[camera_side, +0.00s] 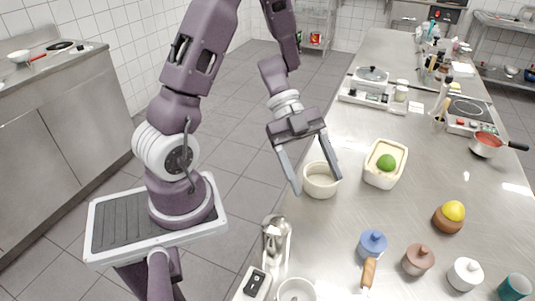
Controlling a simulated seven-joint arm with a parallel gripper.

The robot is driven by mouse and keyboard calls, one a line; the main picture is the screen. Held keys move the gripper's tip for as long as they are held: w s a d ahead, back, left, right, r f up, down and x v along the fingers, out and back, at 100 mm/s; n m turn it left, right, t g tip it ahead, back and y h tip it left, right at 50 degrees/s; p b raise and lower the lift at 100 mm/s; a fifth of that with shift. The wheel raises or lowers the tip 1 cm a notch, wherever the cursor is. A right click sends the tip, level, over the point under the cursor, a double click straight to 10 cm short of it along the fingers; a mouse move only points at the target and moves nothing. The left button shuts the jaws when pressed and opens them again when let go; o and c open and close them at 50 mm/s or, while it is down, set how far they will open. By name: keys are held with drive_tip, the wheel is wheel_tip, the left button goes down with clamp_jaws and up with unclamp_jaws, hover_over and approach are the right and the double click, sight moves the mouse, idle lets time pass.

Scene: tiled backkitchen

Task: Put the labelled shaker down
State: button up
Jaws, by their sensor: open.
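My gripper (316,183) is open, pointing down over the near left part of the steel counter. Its two fingers are spread, and nothing shows held between them. A cream round bowl (321,186) is right behind or below the fingertips; I cannot tell whether they touch it. I cannot tell which thing is the labelled shaker.
A cream rectangular dish (384,170) holding a green round thing stands right of the bowl. A wooden bowl (448,219) holds a yellow fruit. The counter (415,205) is clear between these.

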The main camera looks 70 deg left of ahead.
drive_tip(key=w+a+r+n+t+y, duration=0.2)
drive_tip(key=w+r+n+t+y, duration=0.15)
drive_tip(key=w+t, duration=0.4)
drive_tip(key=w+a+r+n+t+y, duration=0.1)
drive_tip(key=a+r+n+y, duration=0.25)
drive_tip(key=r, duration=0.25)
drive_tip(key=a+r+n+t+y, duration=0.1)
drive_tip(key=a+r+n+y, duration=0.2)
drive_tip(key=r+n+y, duration=0.15)
drive_tip(key=s+d+n+g, duration=0.2)
drive_tip(key=s+d+n, duration=0.2)
drive_tip(key=s, duration=0.6)
drive_tip(key=s+d+n+g+h, duration=0.1)
drive_tip(key=s+d+n+g, duration=0.2)
drive_tip(key=s, duration=0.6)
drive_tip(key=shift+s+d+n, duration=0.4)
drive_tip(key=shift+d+n, duration=0.15)
drive_tip(key=shift+d, duration=0.05)
